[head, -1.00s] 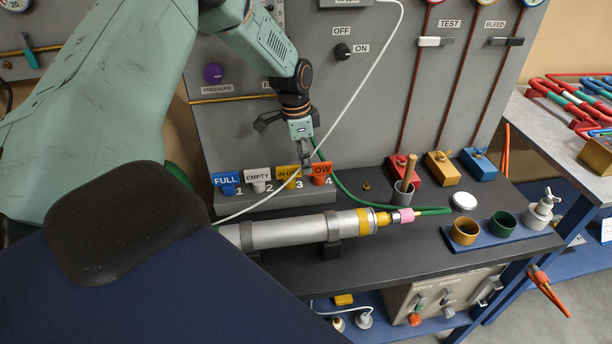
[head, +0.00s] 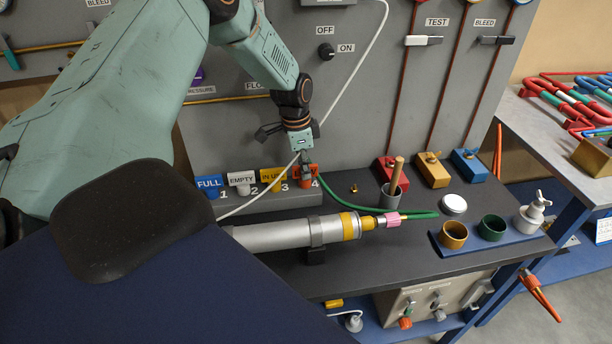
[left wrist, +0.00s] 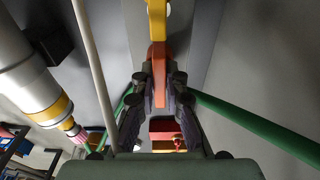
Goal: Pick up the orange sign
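The orange sign (head: 308,180) stands above number 4 at the right end of a row of signs on a grey rack. My left gripper (head: 305,167) is right at it and covers its upper part in the head view. In the left wrist view the orange sign (left wrist: 159,62) lies between the two fingers of my left gripper (left wrist: 160,88). The fingers look apart, with a gap beside the sign; whether one touches it I cannot tell. My right gripper is in neither view.
The yellow sign (head: 271,178), the white EMPTY sign (head: 241,178) and the blue FULL sign (head: 208,182) stand to the left. A white cable passes close to the gripper. A green hose (head: 350,203) runs right of the sign. A silver cylinder (head: 285,235) lies in front.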

